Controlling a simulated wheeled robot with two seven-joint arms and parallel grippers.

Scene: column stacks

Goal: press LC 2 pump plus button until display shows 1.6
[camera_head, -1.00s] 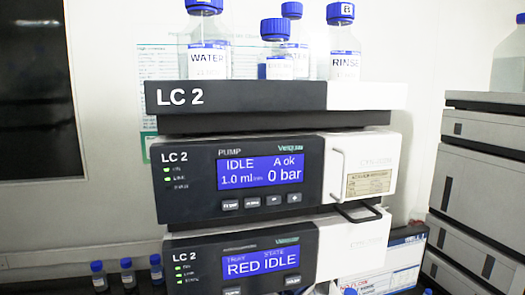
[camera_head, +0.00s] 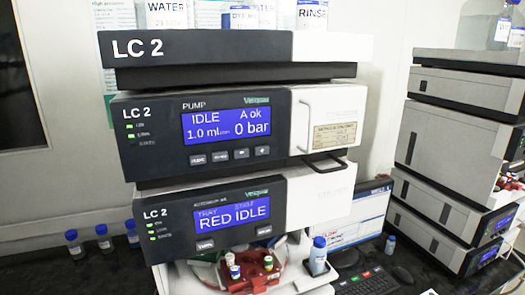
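The LC 2 pump module (camera_head: 155,135) is in the middle of the stack. Its blue display (camera_head: 226,126) reads IDLE, A ok, 1.0 ml/min and 0 bar. A row of small buttons sits under the display. The rightmost button (camera_head: 262,151) appears to be the plus button, though its mark is too small to read surely. Neither of my grippers is in view.
Above the pump is a tray labelled LC 2 (camera_head: 200,46) with bottles. Below is a module reading RED IDLE (camera_head: 231,216), over a red vial holder (camera_head: 247,272). Another stack (camera_head: 455,135) stands right.

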